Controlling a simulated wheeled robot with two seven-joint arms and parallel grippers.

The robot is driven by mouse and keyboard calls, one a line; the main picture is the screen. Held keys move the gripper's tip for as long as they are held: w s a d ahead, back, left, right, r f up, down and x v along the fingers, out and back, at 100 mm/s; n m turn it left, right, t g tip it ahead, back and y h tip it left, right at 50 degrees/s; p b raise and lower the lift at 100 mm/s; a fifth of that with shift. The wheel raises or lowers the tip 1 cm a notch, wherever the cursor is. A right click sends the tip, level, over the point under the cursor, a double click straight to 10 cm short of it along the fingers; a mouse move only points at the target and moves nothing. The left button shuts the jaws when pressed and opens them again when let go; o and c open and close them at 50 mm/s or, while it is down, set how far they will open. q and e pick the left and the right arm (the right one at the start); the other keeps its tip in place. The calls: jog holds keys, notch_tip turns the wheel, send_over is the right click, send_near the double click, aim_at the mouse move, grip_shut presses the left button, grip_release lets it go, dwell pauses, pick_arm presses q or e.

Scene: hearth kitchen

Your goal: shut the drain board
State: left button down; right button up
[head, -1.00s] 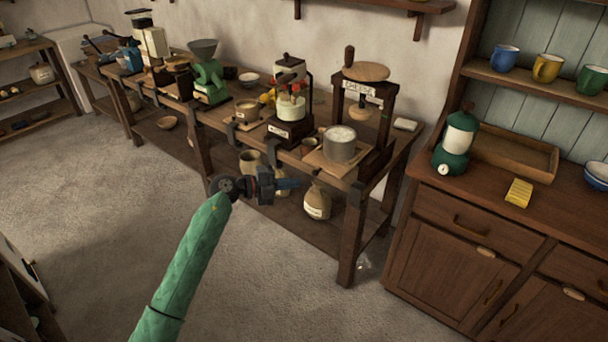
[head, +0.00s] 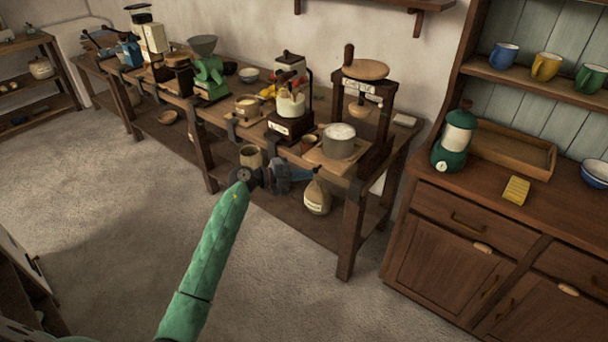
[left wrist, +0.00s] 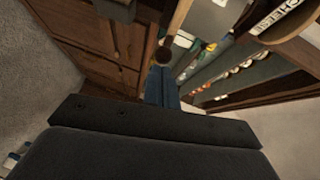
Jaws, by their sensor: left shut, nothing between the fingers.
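The drain board appears to be the light wooden board (head: 322,157) at the foot of the cheese press (head: 382,120). It juts forward to the bench's front edge, with a grey pot (head: 340,146) standing on it. My left gripper (head: 309,175) is shut and empty, in front of the bench and just below the board's front edge in the picture. I cannot tell whether it touches the board. The left wrist view shows its blue fingers (left wrist: 162,88) together. My right gripper is not in view.
The long workbench (head: 352,215) carries a dark grinder (head: 290,118) and a green mill (head: 208,75) left of the press. A jug (head: 317,197) stands on its lower shelf. A dresser (head: 450,240) stands close on the right. The floor in front is clear.

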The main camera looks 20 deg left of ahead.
aim_at(327, 155)
pick_arm(q)
jog(key=shift+w, duration=0.1)
jog(key=w+d, duration=0.1)
jog(key=w, duration=0.2)
jog(key=w+d, duration=0.1)
jog(key=w, duration=0.1)
jog(key=w+d+b, duration=0.1)
jog(key=w, duration=0.2)
jog(key=shift+w+d, duration=0.1)
jog(key=shift+w, duration=0.25)
jog(key=w, duration=0.1)
jog(key=w+d, duration=0.1)
jog(key=w, duration=0.1)
jog(key=shift+w+d+b, duration=0.15)
jog(key=shift+w+b, duration=0.05)
jog(key=shift+b, duration=0.15)
jog(key=shift+w+d, duration=0.1)
jog(key=shift+w, duration=0.25)
jog(key=shift+r, duration=0.25)
jog(key=shift+w, duration=0.1)
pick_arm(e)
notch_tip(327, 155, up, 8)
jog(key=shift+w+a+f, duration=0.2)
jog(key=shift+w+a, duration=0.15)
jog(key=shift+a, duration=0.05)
